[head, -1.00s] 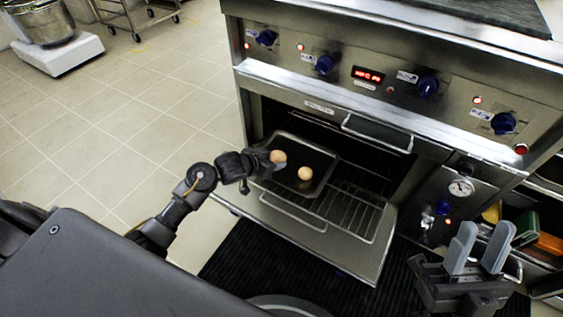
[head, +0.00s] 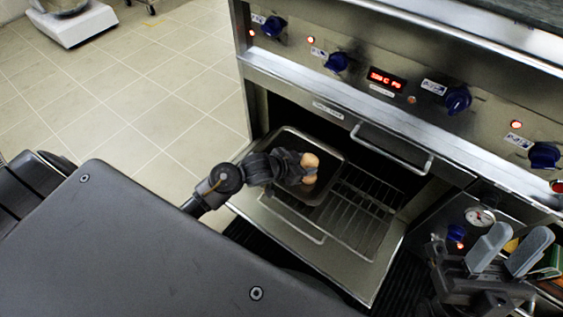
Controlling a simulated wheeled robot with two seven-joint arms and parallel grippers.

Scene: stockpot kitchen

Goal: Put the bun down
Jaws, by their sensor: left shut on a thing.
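My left gripper (head: 301,166) reaches over a dark baking tray (head: 333,156) at the open oven. It is shut on a round tan bun (head: 310,159), held at its fingertips. A second bun (head: 309,179) shows just below the held one in the picture, over the tray. The gripper hides part of the tray, and I cannot tell whether the two buns touch. My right gripper (head: 508,258) is open and empty at the lower right, in front of the stove.
The oven door (head: 383,262) is folded down with a handle across it. A wire rack (head: 366,207) extends right of the tray. The stove front (head: 420,95) with blue knobs rises above the opening.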

